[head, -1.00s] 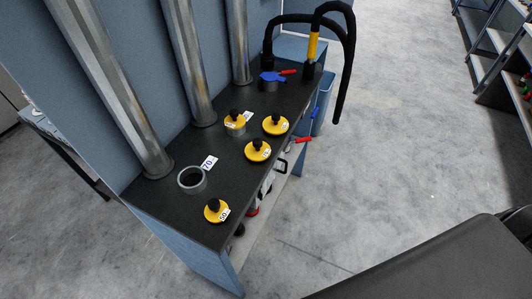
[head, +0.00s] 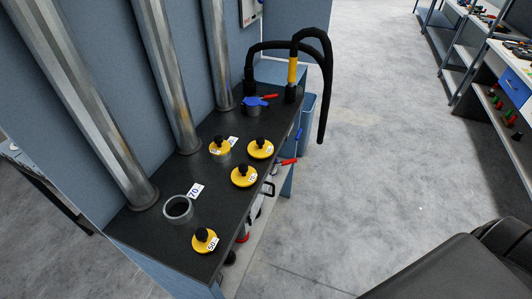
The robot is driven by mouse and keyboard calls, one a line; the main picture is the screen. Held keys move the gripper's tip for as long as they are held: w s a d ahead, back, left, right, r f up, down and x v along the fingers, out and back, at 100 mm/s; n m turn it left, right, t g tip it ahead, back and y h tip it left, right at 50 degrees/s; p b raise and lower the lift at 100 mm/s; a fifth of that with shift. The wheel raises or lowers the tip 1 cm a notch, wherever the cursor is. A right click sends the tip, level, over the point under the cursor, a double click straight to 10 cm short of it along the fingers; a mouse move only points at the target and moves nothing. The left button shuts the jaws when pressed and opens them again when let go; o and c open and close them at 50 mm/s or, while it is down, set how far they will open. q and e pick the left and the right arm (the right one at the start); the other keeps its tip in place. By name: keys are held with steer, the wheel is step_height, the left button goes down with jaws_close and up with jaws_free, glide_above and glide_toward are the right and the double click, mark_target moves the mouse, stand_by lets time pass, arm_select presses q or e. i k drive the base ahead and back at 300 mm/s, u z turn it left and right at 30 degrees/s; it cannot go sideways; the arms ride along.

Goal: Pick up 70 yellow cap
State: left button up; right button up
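Several yellow caps with black knobs are on the dark bench top (head: 140,230). One cap (head: 205,241) lies near the front end, with a white tag that seems to read 50. Another cap (head: 244,176) lies mid-bench by the right edge; its tag is too small to read surely. A third cap (head: 261,148) lies behind it. A fourth cap (head: 219,147) sits on a grey metal collar. An open grey collar (head: 178,208) has no cap on it, and a white card (head: 195,191) reading 70 lies beside it. Neither gripper is in view.
Large metal pipes (head: 170,75) rise along the bench's left side. A blue-topped fitting with a red handle (head: 254,102) and a black hose (head: 325,90) stand at the far end. A blue bin (head: 307,122) is beside the bench. The floor (head: 365,150) to the right is clear; shelves stand beyond.

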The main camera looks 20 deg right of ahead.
mark_target(244, 175)
steer(key=z, duration=0.05)
steer(key=k, duration=0.5)
steer(key=z, duration=2.6)
steer(key=i, duration=2.65)
steer(key=u, duration=2.9)
